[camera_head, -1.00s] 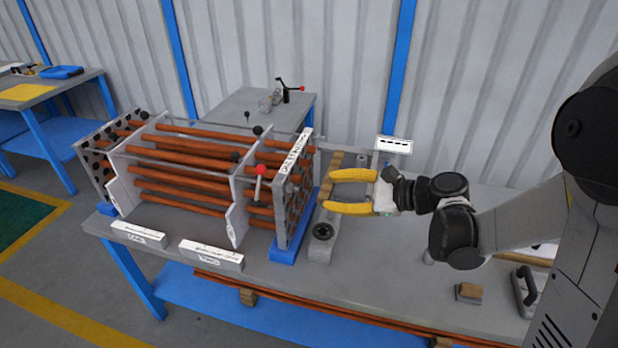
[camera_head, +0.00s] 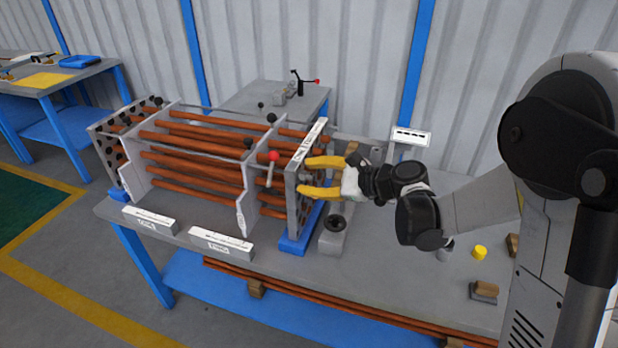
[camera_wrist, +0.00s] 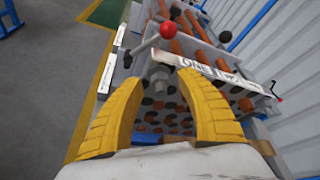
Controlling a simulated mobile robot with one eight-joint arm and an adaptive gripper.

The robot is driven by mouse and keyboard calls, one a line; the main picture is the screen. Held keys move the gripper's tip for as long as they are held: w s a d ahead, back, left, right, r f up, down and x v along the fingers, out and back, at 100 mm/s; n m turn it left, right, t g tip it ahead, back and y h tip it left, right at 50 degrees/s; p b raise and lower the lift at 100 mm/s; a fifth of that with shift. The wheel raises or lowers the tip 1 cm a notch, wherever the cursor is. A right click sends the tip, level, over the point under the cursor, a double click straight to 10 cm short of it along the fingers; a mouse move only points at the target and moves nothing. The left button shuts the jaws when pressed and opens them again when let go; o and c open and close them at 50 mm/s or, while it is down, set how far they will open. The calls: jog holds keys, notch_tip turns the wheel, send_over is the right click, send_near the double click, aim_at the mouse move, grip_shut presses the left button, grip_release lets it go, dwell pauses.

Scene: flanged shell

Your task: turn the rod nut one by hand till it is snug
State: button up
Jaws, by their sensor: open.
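The flanged shell has a grey end plate (camera_head: 293,195) with copper tubes through it; its top strip, lettered "ONE" (camera_wrist: 195,66), shows in the wrist view. A grey nut-like piece (camera_wrist: 159,76) stands out from the plate's near upper corner; I take it for rod nut one. In the head view my yellow fingers cover that spot. My gripper (camera_head: 308,177) is at the plate's outer face, its fingers apart. In the wrist view the gripper (camera_wrist: 160,83) has the piece between its fingertips, with no clear contact seen. How snug the nut is cannot be told.
A red-knobbed lever (camera_head: 273,168) stands close to the plate, near the fingers. A grey block with a dark round top (camera_head: 334,235) is just below my gripper. Two white labelled blocks (camera_head: 220,242) lie along the bench front. A yellow cylinder (camera_head: 480,252) stands at right.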

grip_shut()
jog(key=shift+g, duration=0.3)
jog(key=shift+w+d+f+m+g+y, duration=0.1)
jog(key=shift+m+g+y, duration=0.45)
jog(key=shift+m+g, duration=1.35)
jog(key=shift+w+d+f+m+g+y, duration=0.1)
jog(key=shift+m+g+y, duration=0.7)
jog(key=shift+m, duration=1.9)
jog(key=shift+g, duration=0.3)
grip_release()
jog(key=shift+r, duration=0.15)
